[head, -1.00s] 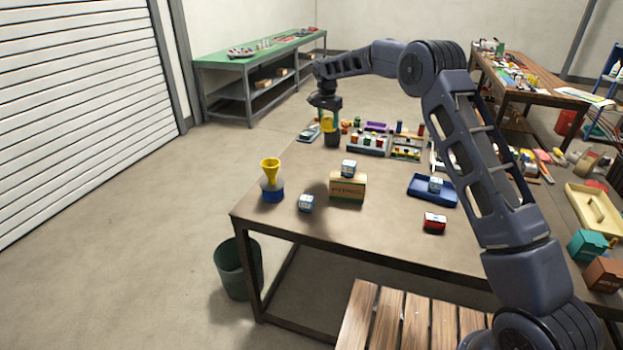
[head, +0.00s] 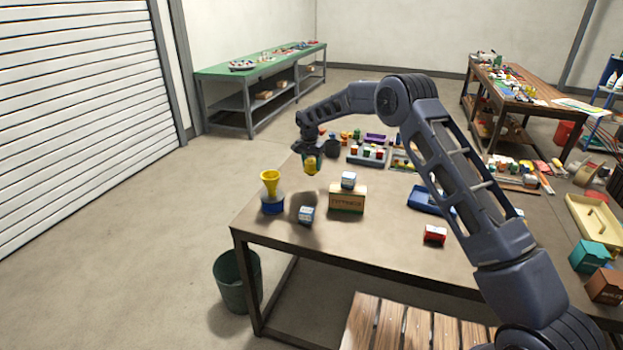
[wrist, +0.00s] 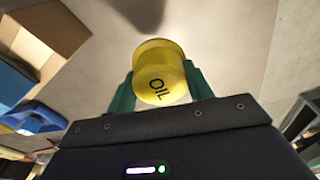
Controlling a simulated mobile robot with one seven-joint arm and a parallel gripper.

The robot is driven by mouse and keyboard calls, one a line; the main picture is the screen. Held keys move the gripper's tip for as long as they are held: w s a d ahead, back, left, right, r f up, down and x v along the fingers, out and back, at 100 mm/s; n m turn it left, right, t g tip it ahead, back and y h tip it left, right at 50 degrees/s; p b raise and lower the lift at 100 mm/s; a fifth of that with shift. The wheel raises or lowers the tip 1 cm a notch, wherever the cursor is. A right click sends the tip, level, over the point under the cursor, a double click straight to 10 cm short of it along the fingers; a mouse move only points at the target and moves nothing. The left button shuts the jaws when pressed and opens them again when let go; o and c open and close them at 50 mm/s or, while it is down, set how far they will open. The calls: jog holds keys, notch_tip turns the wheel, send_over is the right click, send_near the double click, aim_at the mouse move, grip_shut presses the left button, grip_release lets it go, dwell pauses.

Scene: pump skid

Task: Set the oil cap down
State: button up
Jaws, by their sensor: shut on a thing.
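The yellow oil cap (wrist: 160,72), marked "OIL", is held between the two green fingers of my gripper (wrist: 160,85) in the wrist view. In the head view the oil cap (head: 311,164) shows at the end of my gripper (head: 310,163), above the brown table (head: 280,232). My gripper is shut on the cap and is to the left of and behind the cardboard box. A gap between the cap and the tabletop cannot be judged exactly.
A yellow funnel (head: 270,182) stands on a blue-based holder at the table's left. A cardboard box (head: 347,199) bears a small white-and-blue block (head: 348,179). Another such block (head: 306,214) and a red one (head: 434,234) lie nearer. Bare tabletop shows between them.

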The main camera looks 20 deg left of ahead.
aim_at(310, 162)
jog(key=shift+f, duration=3.5)
jog(key=o, duration=1)
jog(key=shift+f, duration=0.15)
jog(key=r, duration=0.4)
jog(key=s+r, duration=0.1)
jog(key=r, duration=0.7)
jog(key=shift+s+a+r, duration=0.1)
jog(key=shift+s, duration=0.1)
